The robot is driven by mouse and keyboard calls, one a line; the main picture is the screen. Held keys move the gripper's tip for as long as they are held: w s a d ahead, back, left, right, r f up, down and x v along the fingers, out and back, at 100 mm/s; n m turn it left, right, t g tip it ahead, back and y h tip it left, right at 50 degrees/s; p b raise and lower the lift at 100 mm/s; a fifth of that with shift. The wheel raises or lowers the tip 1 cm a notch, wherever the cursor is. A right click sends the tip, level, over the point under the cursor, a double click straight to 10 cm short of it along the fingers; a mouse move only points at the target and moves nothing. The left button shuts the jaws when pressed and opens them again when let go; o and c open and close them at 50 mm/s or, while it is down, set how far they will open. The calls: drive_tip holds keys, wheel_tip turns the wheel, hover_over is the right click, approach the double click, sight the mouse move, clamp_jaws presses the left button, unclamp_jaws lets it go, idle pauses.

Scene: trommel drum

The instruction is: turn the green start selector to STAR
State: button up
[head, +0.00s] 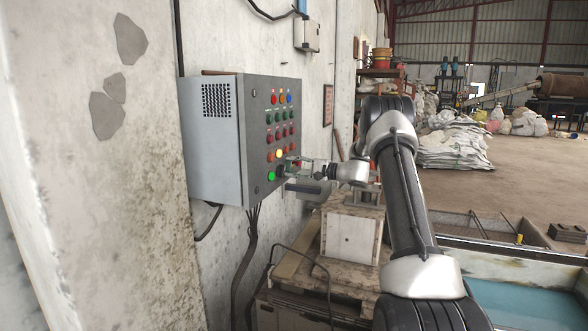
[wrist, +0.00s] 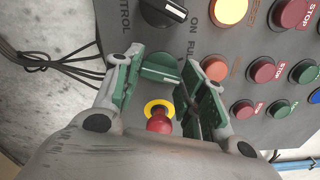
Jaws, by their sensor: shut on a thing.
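The green start selector (wrist: 160,68) is a green knob on the grey panel, set crosswise between my two fingers in the wrist view. My gripper (wrist: 168,63) is shut on it, with one green-padded finger at each end of the knob. The knob's exact pointing direction and a STAR label cannot be made out. In the head view my gripper (head: 298,163) reaches the lower right of the control panel (head: 262,101), and the selector is too small or covered to tell apart there.
A black selector (wrist: 162,12) sits just beyond the green one. A red button with a yellow ring (wrist: 160,116) lies between my fingers, nearer the wrist. An orange button (wrist: 214,68) is close to the right finger. Cables (head: 251,250) hang below the panel; a wooden bench stands beneath.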

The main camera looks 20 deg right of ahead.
drive_tip(key=shift+f+m, duration=0.1)
drive_tip(key=shift+m, duration=0.7)
drive_tip(key=o, duration=1)
drive_tip(key=shift+o, duration=0.2)
drive_tip(key=v, duration=1.2)
drive_tip(key=shift+d+m, duration=0.1)
drive_tip(key=shift+m, duration=0.2)
